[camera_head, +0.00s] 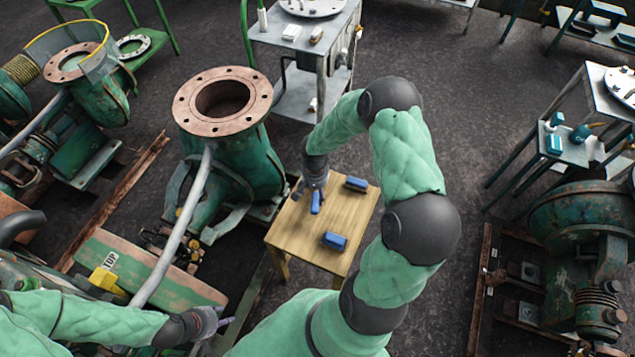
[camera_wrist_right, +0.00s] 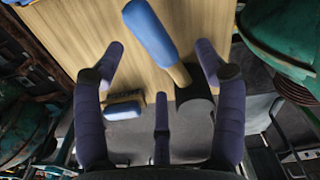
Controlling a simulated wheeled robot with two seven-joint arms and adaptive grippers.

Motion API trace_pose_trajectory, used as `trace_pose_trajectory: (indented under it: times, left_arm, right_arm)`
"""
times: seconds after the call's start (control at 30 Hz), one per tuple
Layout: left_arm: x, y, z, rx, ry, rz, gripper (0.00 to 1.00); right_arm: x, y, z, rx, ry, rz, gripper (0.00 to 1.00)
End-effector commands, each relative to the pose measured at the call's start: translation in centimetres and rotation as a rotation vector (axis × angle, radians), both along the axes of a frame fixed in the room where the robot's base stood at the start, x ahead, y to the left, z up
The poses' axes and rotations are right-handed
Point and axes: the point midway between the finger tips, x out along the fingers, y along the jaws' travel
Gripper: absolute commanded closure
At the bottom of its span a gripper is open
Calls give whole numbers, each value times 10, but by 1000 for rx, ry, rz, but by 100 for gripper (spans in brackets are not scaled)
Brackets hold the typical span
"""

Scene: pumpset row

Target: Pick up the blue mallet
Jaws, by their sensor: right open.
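The blue mallet (camera_wrist_right: 152,34) lies on a small wooden table (camera_head: 300,238). In the right wrist view its blue grip points up and left, and a short wooden shaft leads to a dark round head. In the head view its blue grip (camera_head: 315,203) shows just below my right gripper (camera_head: 312,186). In the right wrist view that gripper (camera_wrist_right: 158,66) has its fingers spread and empty; the mallet appears between and beyond them. I cannot tell whether they touch it. My left gripper (camera_head: 212,320) is at the lower left, away from the table; its jaw state is unclear.
Two other blue objects lie on the table, one at the back right (camera_head: 356,184) and one nearer (camera_head: 334,240). A green pump with a rusty flange (camera_head: 222,97) stands close left of the table. A grey metal cart (camera_head: 300,90) stands behind.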

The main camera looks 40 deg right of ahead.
Motion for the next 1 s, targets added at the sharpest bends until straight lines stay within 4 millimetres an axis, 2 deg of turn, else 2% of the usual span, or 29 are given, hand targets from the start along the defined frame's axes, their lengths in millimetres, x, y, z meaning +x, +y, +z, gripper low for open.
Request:
trace_pose_trajectory:
  times: [0.23,0.5,0.77,0.8,0.87,1.0]
  left_arm:
    - [0,0,-9,0,0,0,60]
    - [0,0,-29,0,0,0,60]
    - [0,0,-29,0,0,0,60]
    - [0,0,-29,0,0,0,60]
    - [0,0,-29,0,0,0,60]
    - [0,0,-29,0,0,0,60]
  right_arm:
    - [-2,-3,-18,0,1,-1,29]
    - [-4,-8,-55,0,0,-2,29]
    - [-3,-8,-57,-2,-2,-2,29]
    - [-3,-8,-57,-2,-2,-2,32]
    - [-3,-8,-57,-2,-2,-2,48]
    - [-3,-8,-57,-1,-1,-2,88]
